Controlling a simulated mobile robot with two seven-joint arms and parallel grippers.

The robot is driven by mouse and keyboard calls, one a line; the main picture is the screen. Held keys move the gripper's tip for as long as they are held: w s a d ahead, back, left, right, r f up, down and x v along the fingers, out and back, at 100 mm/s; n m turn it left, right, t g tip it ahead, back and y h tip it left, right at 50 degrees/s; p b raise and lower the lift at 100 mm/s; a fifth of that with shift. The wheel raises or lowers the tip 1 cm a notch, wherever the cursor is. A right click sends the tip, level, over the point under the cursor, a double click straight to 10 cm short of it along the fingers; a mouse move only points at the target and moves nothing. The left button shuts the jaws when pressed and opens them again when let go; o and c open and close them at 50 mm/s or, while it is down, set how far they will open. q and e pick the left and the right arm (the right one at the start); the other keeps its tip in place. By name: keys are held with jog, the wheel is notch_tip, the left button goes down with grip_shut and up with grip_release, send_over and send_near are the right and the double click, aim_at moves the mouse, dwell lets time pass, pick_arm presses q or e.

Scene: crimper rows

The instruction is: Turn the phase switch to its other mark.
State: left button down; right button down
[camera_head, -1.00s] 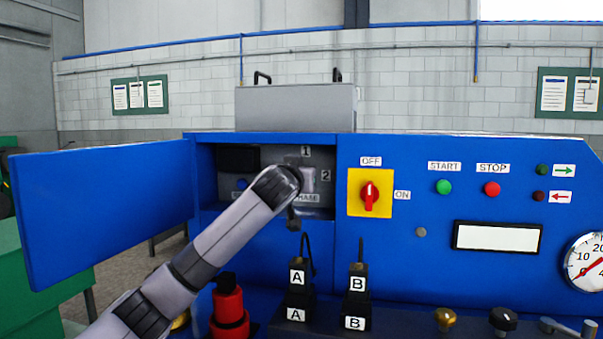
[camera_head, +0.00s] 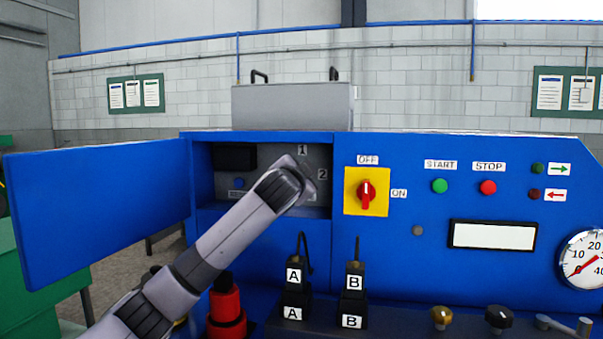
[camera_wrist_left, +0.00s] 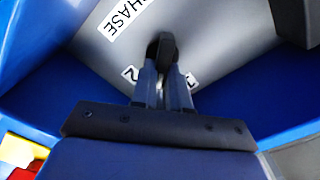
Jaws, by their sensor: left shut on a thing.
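The phase switch (camera_wrist_left: 162,46) is a small dark knob on a grey panel inside the open blue recess. In the left wrist view it sits between the fingertips of my left gripper (camera_wrist_left: 161,70), which is shut on it. In the head view my left wrist covers the knob, so its pointing direction is hidden there. The mark 1 (camera_head: 302,150) shows above the wrist and the mark 2 (camera_head: 322,174) to its right. The PHASE label (camera_wrist_left: 125,15) shows tilted in the left wrist view. My right gripper is not in view.
A blue door (camera_head: 100,210) stands open left of the recess. A red OFF/ON switch on a yellow plate (camera_head: 352,204) is just right of the recess. Plugs A (camera_head: 294,275) and B (camera_head: 353,283) stand below, beside a red cylinder (camera_head: 225,303).

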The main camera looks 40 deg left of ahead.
pick_arm(q)
jog(key=m, duration=0.3)
jog(key=shift+d+f+m, duration=0.1)
jog(key=shift+f+m, duration=0.15)
jog(key=shift+m, duration=0.05)
jog(key=shift+d+f+m, duration=0.1)
jog(key=shift+f+m, duration=0.1)
jog(key=shift+m, duration=1.8)
jog(key=shift+w, duration=0.1)
jog(key=c, duration=1.1)
grip_release()
jog(key=shift+s+d+f, duration=0.1)
jog(key=shift+s+d, duration=0.1)
jog(key=shift+s, duration=0.3)
jog(key=shift+b+v, duration=1.1)
jog(key=shift+v, duration=2)
